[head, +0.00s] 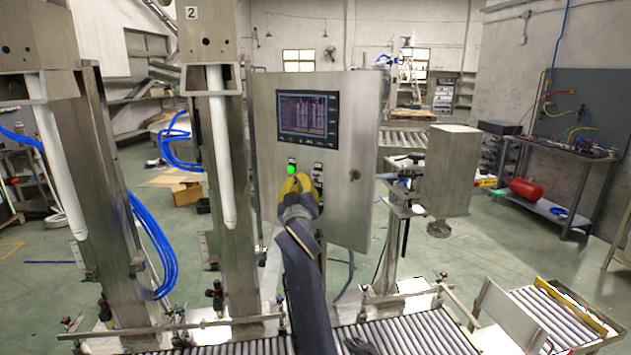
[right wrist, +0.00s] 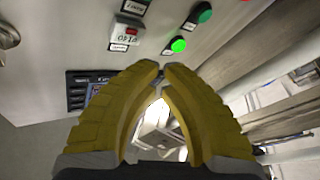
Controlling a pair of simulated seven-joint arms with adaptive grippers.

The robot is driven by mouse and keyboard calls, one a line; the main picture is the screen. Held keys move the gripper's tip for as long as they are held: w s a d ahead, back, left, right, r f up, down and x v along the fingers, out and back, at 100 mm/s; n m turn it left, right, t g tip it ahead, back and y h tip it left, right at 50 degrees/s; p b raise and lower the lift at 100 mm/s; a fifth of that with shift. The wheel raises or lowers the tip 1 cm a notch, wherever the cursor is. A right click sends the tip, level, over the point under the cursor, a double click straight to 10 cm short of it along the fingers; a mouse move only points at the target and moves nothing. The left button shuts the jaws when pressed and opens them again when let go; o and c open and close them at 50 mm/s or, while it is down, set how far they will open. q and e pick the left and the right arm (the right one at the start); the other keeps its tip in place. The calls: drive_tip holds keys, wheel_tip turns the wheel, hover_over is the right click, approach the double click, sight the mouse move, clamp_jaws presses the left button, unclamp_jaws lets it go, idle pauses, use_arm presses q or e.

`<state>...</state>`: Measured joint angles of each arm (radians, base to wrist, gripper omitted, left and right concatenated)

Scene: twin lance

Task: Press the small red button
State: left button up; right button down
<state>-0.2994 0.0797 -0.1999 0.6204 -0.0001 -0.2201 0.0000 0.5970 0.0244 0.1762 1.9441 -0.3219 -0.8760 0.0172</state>
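A small red button (right wrist: 131,31) sits on a pale square switch block on the steel control box, at the upper left of the right wrist view. In the head view I cannot make it out clearly near my gripper. My right gripper (head: 298,179) has yellow fingers and is in front of the box's lower front, just below the lit green button (head: 292,169). In the right wrist view its fingertips (right wrist: 162,67) come together with nothing between them, apart from the red button in the picture. My left gripper is not in view.
The control box (head: 348,215) carries a screen (head: 308,118) above the buttons. Steel columns with white tubes (head: 219,150) stand to the left. A roller conveyor (head: 415,335) runs below.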

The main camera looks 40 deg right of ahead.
drive_tip(key=shift+w+d, duration=0.3)
drive_tip(key=shift+d, duration=0.35)
drive_tip(key=shift+w+d, duration=0.25)
drive_tip(key=shift+d, duration=0.35)
drive_tip(key=shift+w+d, duration=0.1)
drive_tip(key=shift+d, duration=0.1)
idle(0.7)
drive_tip(key=shift+d, duration=0.2)
drive_tip(key=shift+w+d, duration=0.2)
drive_tip(key=shift+d, duration=0.1)
idle(0.8)
drive_tip(key=shift+s+a, duration=0.1)
drive_tip(key=shift+a, duration=0.15)
drive_tip(key=shift+s+a, duration=0.2)
drive_tip(key=shift+a, duration=0.25)
idle(0.3)
drive_tip(key=shift+s+a, duration=0.35)
drive_tip(key=shift+a, duration=0.4)
drive_tip(key=shift+s+a, duration=0.3)
drive_tip(key=shift+a, duration=0.5)
drive_tip(key=shift+s+a, duration=0.35)
drive_tip(key=shift+a, duration=0.4)
